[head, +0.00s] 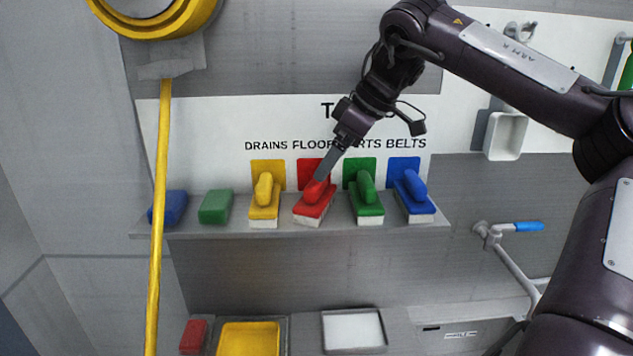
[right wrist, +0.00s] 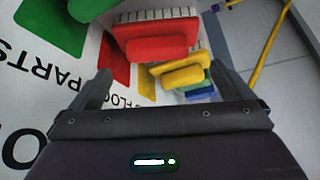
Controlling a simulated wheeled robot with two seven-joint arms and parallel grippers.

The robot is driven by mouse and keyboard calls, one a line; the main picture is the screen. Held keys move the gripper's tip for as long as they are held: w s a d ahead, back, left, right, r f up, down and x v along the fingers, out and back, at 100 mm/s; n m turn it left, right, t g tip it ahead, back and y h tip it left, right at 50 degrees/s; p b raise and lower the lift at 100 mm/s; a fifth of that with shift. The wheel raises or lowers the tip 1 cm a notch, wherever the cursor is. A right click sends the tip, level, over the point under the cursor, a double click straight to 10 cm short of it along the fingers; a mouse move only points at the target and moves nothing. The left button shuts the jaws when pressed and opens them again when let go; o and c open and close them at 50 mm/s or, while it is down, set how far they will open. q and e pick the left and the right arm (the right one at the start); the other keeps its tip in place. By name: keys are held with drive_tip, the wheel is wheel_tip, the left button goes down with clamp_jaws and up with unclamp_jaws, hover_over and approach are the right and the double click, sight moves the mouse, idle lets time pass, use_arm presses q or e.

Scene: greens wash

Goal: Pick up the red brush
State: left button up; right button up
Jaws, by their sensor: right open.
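The red brush (head: 314,207) lies on the grey wall shelf with its white bristles down, between a yellow brush (head: 264,208) and a green brush (head: 367,208). My right gripper (head: 322,176) is at the red brush's handle in the head view. In the right wrist view the red brush (right wrist: 155,42) shows ahead, beyond the gap between the open fingers (right wrist: 163,78), which are empty. I cannot tell whether a finger touches the handle. My left gripper is not in view.
A blue brush (head: 415,203) stands right of the green one. A green block (head: 215,207) and a blue block (head: 170,208) sit on the shelf's left. A yellow hose (head: 158,240) hangs before its left end. Trays (head: 355,311) lie below, beside a tap with a blue handle (head: 527,227).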

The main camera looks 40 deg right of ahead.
sight(316, 195)
drive_tip(key=shift+a+p+x, duration=0.25)
drive_tip(key=shift+p+x, duration=0.45)
drive_tip(key=shift+x, duration=0.4)
drive_tip(key=p+x, duration=0.2)
drive_tip(key=x, duration=0.1)
drive_tip(key=p+x, duration=0.1)
drive_tip(key=shift+w+d+f, duration=0.15)
drive_tip(key=shift+w+d, duration=0.15)
drive_tip(key=shift+w, duration=0.1)
drive_tip(key=shift+w+f, duration=0.2)
drive_tip(key=shift+f, duration=0.15)
drive_tip(key=shift+s+a+r, duration=0.1)
drive_tip(key=shift+s+a, duration=0.05)
drive_tip(key=c, duration=1)
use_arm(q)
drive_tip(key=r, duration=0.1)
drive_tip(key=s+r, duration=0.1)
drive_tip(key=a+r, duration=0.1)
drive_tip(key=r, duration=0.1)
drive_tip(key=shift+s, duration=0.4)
use_arm(e)
drive_tip(key=shift+o, duration=0.2)
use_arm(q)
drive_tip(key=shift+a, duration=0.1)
